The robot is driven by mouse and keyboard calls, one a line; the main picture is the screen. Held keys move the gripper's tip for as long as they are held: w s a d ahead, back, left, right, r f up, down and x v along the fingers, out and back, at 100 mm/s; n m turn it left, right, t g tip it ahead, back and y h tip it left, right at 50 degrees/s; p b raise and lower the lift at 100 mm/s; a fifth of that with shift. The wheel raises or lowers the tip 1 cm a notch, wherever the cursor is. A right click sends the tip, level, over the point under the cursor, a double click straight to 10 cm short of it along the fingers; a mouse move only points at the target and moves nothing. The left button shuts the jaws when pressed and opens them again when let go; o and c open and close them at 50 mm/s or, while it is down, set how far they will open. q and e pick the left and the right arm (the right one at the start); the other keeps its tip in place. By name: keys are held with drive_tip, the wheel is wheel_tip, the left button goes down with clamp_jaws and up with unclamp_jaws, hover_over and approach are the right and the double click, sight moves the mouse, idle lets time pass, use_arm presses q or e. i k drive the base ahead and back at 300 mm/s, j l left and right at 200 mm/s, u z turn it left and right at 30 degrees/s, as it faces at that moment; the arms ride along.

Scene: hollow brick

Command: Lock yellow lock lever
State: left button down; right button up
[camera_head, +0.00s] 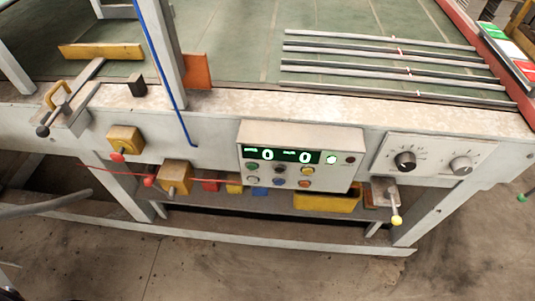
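A lever with a yellow ball knob (397,220) is on the front of the machine, at the lower right. Its short rod points down and slightly right from a small metal mount (384,192) below the dial panel. I cannot tell from this view whether it is locked. At the far left, a yellow loop-shaped handle (57,94) stands beside a black-knobbed metal lever (43,130) on the machine's edge. Neither of my grippers can be made out, and nothing is seen touching the levers.
A control box (300,140) with a lit display and several buttons juts out at the middle. A dial panel (436,155) is to its right. Yellow switch boxes (125,139) are at left. A blue cable (165,75) hangs in front. The floor before the machine is clear.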

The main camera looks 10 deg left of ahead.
sight(396, 220)
drive_tip(key=k+z, duration=0.15)
drive_tip(key=z, duration=0.85)
